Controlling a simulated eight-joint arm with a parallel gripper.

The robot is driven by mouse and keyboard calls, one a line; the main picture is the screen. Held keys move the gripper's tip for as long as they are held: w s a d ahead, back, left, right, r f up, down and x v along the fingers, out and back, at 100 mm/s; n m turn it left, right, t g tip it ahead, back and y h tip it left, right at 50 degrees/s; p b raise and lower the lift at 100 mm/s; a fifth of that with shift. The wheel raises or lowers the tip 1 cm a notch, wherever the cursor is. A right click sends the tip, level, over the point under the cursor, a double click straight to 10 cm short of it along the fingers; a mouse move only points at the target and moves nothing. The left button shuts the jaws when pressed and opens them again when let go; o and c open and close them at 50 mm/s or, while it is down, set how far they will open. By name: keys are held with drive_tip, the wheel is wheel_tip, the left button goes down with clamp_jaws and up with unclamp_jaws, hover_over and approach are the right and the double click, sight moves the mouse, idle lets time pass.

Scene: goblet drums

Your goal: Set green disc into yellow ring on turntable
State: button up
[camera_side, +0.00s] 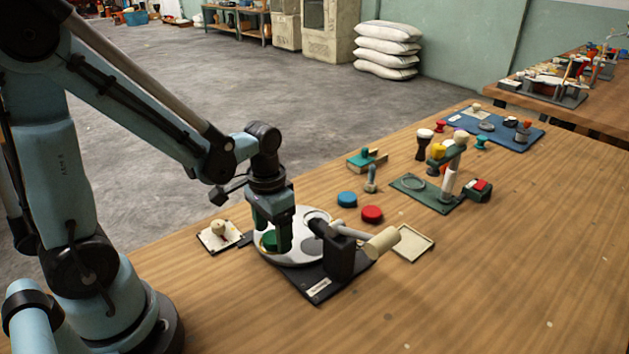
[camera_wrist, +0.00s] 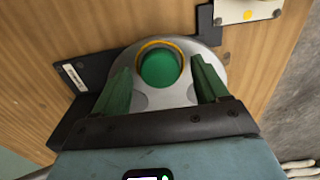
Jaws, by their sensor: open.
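The green disc (camera_wrist: 160,68) lies inside the yellow ring (camera_wrist: 143,47) on the pale turntable (camera_wrist: 183,97) in the wrist view. In the side view the green disc (camera_side: 269,240) shows partly behind my fingers, on the turntable (camera_side: 290,258). My gripper (camera_wrist: 162,82) is open, with one green finger on each side of the disc and ring, apart from the disc in the wrist view. In the side view my gripper (camera_side: 273,236) is low over the turntable's left part; the exact height of its tips is hard to tell.
A black post with a cream-headed mallet (camera_side: 381,243) stands at the turntable's right. A blue disc (camera_side: 347,199) and a red disc (camera_side: 372,214) lie behind it. A cream tray (camera_side: 413,243) is at right, and a small board with a knob (camera_side: 219,235) at left. The front right table is clear.

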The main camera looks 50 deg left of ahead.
sight(275, 242)
drive_tip(key=d+r+t, duration=0.3)
drive_tip(key=r+t, duration=0.4)
drive_tip(key=r, duration=0.4)
drive_tip(key=shift+s, duration=0.2)
idle(0.5)
drive_tip(key=shift+c, duration=0.5)
idle(0.9)
